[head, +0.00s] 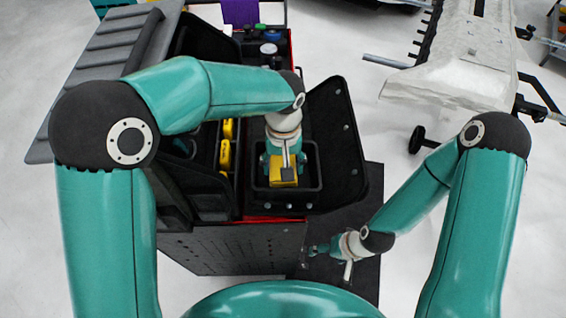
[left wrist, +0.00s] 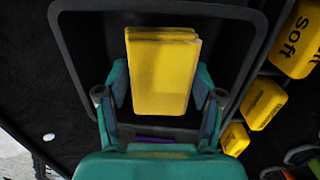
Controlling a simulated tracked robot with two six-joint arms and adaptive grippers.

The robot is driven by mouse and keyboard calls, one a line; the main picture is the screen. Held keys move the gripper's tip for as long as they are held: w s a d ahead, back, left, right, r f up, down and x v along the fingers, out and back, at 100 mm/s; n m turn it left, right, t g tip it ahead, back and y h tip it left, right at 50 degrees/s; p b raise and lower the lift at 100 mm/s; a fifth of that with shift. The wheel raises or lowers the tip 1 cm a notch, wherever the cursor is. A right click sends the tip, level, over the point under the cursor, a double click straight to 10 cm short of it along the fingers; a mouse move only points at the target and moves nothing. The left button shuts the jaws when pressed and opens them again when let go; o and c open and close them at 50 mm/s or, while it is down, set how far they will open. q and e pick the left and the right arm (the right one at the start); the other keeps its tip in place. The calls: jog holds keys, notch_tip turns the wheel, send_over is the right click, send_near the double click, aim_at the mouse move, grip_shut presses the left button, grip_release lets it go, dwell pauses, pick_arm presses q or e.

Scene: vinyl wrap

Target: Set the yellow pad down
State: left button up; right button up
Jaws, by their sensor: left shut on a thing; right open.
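A yellow pad (head: 283,181) is between the fingers of my left gripper (head: 284,163), over the black square bin (head: 286,209) on the cart. In the left wrist view the yellow pad (left wrist: 160,78) lies between the two teal fingers, within the outline of the bin rim (left wrist: 257,60). More yellow edges show at its far end, like further pads stacked under it. My left gripper is shut on the pad. Whether the pad touches what is below cannot be told. My right gripper (head: 313,250) is open and empty, low beside the cart's front.
Yellow blocks (head: 226,145) stand in the compartment left of the bin; one reads "Soft" in the left wrist view (left wrist: 299,42). A raised black flap (head: 338,135) is right of the bin. Bottles (head: 269,50) and a purple item (head: 240,12) are behind. A white-covered part (head: 460,60) stands at the right.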

pick_arm(q)
jog(key=shift+f, duration=0.1)
jog(key=shift+f+b, duration=0.6)
jog(key=o, duration=1.1)
jog(key=shift+c, duration=0.2)
jog(key=shift+r, duration=0.15)
jog(key=shift+r+p, duration=0.3)
jog(key=shift+p, duration=0.15)
notch_tip(320, 180, up, 12)
jog(key=shift+w+r, duration=0.2)
jog(key=shift+w, duration=0.05)
